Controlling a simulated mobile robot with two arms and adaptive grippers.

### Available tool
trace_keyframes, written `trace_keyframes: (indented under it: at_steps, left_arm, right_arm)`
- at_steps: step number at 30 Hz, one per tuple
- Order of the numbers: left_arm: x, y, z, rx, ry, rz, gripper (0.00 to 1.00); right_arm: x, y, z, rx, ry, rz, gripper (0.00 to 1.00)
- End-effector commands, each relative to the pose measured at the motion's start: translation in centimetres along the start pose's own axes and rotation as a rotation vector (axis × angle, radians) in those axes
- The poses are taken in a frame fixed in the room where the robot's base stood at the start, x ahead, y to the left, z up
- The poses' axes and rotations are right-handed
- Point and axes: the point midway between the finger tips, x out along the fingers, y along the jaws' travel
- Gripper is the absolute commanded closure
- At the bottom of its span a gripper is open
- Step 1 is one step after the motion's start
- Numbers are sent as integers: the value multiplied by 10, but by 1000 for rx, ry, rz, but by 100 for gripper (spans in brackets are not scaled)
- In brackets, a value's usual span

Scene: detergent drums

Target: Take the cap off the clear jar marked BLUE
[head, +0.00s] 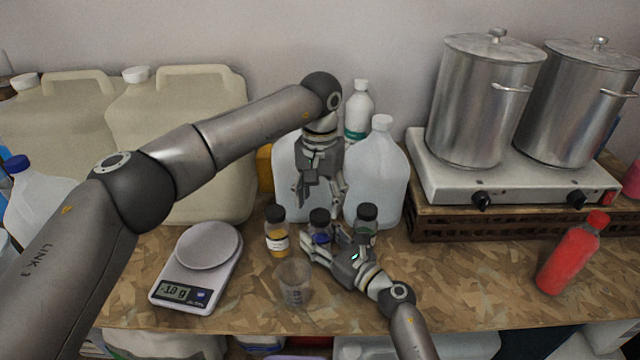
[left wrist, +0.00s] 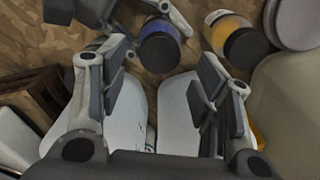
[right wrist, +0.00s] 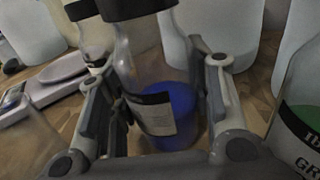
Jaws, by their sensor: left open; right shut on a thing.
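The clear jar with blue contents (head: 321,237) stands on the bench between an amber jar and a green jar. It shows large in the right wrist view (right wrist: 178,110), upright, its label only partly readable. Its dark cap (head: 320,215) is on it; the cap also shows in the left wrist view (left wrist: 160,53). My right gripper (head: 320,240) is shut on the jar's body from the front right. My left gripper (head: 320,206) is open and empty, pointing down above the cap, its fingers apart on either side in the left wrist view (left wrist: 162,62).
An amber jar (head: 277,243) stands close left and a green jar (head: 366,222) close right. An empty beaker (head: 294,287) is in front, a scale (head: 208,247) to the left. Large jugs (head: 378,165) stand behind. A red bottle (head: 568,262) is far right; the bench between is clear.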

Motion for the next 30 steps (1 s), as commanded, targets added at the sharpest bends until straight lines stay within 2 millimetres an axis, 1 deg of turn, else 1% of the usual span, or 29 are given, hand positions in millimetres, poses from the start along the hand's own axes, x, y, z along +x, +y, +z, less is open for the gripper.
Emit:
trace_keyframes:
  at_steps: [1,3,7,12,18,19,30]
  left_arm:
    - [9,0,1,0,-2,1,42]
    - [18,0,1,0,-2,1,42]
    - [32,0,0,-1,-1,0,42]
    - [38,0,0,-1,1,0,42]
    - [38,0,0,-1,1,0,42]
    - [38,0,0,-1,1,0,43]
    - [38,0,0,-1,1,0,91]
  right_arm:
    - [0,0,0,0,0,0,100]
    - [0,0,0,0,0,0,100]
    - [0,0,0,0,0,0,100]
    - [0,0,0,0,0,0,100]
    - [0,0,0,0,0,0,100]
    - [0,0,0,0,0,0,100]
    - [0,0,0,0,0,0,100]
